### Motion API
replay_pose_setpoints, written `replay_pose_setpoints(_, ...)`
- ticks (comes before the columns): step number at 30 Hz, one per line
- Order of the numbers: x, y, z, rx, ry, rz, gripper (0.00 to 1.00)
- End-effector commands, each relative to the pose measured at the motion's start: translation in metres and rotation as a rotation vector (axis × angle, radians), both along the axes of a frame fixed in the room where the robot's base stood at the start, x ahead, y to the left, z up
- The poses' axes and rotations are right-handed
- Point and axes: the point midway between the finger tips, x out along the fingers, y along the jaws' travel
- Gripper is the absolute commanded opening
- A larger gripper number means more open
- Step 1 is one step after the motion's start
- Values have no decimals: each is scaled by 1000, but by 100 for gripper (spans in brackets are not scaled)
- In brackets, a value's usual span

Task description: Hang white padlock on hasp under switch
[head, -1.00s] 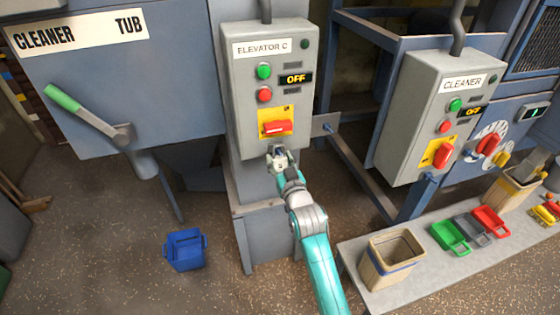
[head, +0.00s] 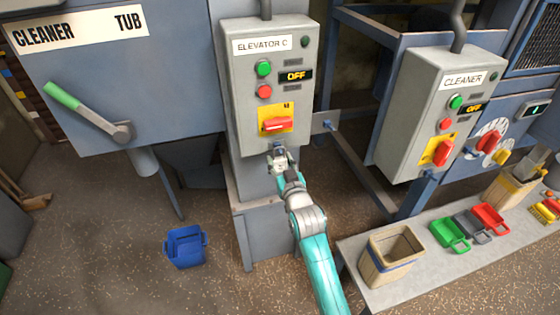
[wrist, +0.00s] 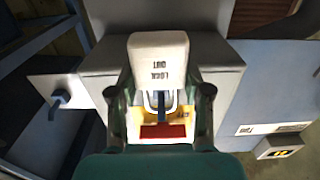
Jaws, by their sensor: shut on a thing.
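The white padlock (wrist: 158,62), lettered LOCK OUT, is between the fingers of my gripper (wrist: 160,92) in the wrist view. Its pale shackle (wrist: 149,102) shows below the body, with a dark blue hasp (wrist: 161,106) inside its outline; I cannot tell whether it passes through. The red switch (wrist: 163,131) on its yellow plate lies beyond. In the head view my gripper (head: 279,161) is just under the ELEVATOR C box (head: 236,95), below its red switch (head: 277,124). The hasp (head: 278,147) shows small above the gripper.
The CLEANER box (head: 398,110) with another red switch (head: 443,152) stands to the right. A bench (head: 352,257) holds a bin (head: 388,266) and several coloured scoops. A blue bucket (head: 185,249) is on the floor at left. A bracket plate (head: 323,122) juts out beside the ELEVATOR C box.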

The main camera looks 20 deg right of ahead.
Motion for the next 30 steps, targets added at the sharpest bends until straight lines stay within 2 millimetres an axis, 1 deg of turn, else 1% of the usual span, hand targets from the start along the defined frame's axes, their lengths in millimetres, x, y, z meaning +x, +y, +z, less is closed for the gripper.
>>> replay_pose_setpoints(8, 0, 0, 0, 0, -1, 0, 11)
replay_pose_setpoints(9, 0, 0, 0, 0, -1, 0, 59)
replay_pose_setpoints(11, 0, 0, 0, 0, -1, 0, 74)
replay_pose_setpoints(12, 0, 0, 0, 0, -1, 0, 78)
replay_pose_setpoints(30, 0, 0, 0, 0, 0, 0, 78)
